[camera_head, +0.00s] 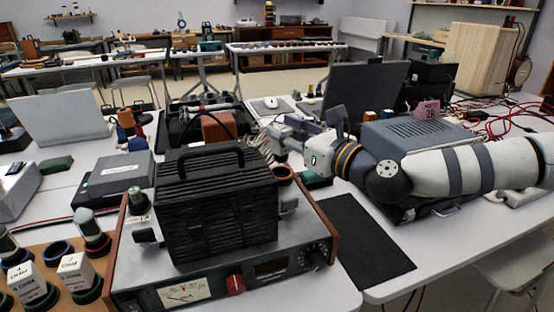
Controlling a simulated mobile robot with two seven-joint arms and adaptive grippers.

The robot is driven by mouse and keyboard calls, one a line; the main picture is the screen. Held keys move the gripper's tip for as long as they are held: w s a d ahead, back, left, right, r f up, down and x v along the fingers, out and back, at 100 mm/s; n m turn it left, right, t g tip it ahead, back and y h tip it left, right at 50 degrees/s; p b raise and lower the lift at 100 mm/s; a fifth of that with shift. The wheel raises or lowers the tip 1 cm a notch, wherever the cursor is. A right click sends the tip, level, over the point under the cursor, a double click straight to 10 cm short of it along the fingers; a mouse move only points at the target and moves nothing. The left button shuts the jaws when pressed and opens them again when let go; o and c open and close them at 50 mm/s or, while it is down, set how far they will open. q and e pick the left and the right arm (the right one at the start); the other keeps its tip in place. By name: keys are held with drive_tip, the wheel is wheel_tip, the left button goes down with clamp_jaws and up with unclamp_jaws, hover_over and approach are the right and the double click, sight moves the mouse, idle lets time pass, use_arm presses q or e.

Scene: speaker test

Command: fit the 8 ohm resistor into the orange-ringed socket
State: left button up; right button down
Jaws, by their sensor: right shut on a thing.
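My right gripper (283,138) reaches in from the right, behind the black slotted box (215,200). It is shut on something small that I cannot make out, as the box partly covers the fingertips. A brown-orange ring (284,174) shows below the gripper, just right of the box; I cannot tell whether it is the task's socket. At the lower left, white-topped blocks with OHM labels, one at the left (25,280) and one beside it (75,268), stand in dark green rings on a wooden board (45,258). I cannot read their values surely. My left gripper is not in view.
The black box stands on a metered instrument (186,292) with a red knob. A black mat (360,245) lies to its right. A grey case (418,138) stands beside my right arm, and an open laptop (362,90) behind. Red cables (500,125) clutter the right.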

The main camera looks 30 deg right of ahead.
sight(287, 152)
wheel_tip(287, 152, down, 4)
drive_tip(key=shift+f+b, duration=0.15)
drive_tip(key=shift+b, duration=0.45)
drive_tip(key=shift+r, duration=0.2)
drive_tip(key=shift+f, duration=0.35)
drive_tip(key=c, duration=1.2)
unclamp_jaws()
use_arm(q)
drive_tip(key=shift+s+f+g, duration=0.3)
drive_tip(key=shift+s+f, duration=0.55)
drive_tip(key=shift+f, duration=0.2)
